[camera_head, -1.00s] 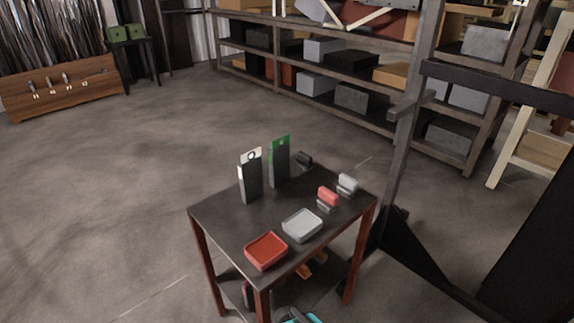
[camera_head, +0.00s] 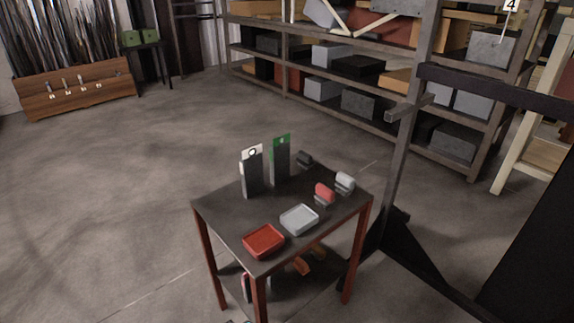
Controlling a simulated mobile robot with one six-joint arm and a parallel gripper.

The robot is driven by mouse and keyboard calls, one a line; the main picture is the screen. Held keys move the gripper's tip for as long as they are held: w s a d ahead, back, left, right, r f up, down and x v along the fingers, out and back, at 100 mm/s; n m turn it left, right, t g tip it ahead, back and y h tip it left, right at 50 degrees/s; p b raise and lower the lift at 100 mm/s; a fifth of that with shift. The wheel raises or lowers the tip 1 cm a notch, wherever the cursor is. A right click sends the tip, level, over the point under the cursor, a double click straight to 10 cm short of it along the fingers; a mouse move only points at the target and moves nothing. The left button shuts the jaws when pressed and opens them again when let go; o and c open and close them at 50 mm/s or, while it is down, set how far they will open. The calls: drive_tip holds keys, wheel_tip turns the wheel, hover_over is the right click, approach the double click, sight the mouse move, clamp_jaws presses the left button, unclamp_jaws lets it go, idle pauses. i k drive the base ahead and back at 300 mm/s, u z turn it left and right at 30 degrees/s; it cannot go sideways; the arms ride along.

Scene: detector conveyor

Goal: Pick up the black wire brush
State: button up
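A red-topped brush-like piece (camera_head: 325,192) and a grey-white one (camera_head: 344,182) sit near the table's right edge. My gripper is not in view, so nothing shows near these pieces.
A red tray (camera_head: 263,241) and a grey tray (camera_head: 299,220) lie at the table's front. Two upright dark panels, white-topped (camera_head: 252,172) and green-topped (camera_head: 280,160), stand behind. A dark post (camera_head: 405,150) stands at right. Floor left is open.

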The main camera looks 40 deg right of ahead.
sight(304, 160)
drive_tip(key=u, duration=0.4)
drive_tip(key=k, duration=0.25)
drive_tip(key=u, duration=2.6)
drive_tip(key=k, duration=1.75)
drive_tip(key=z, duration=0.05)
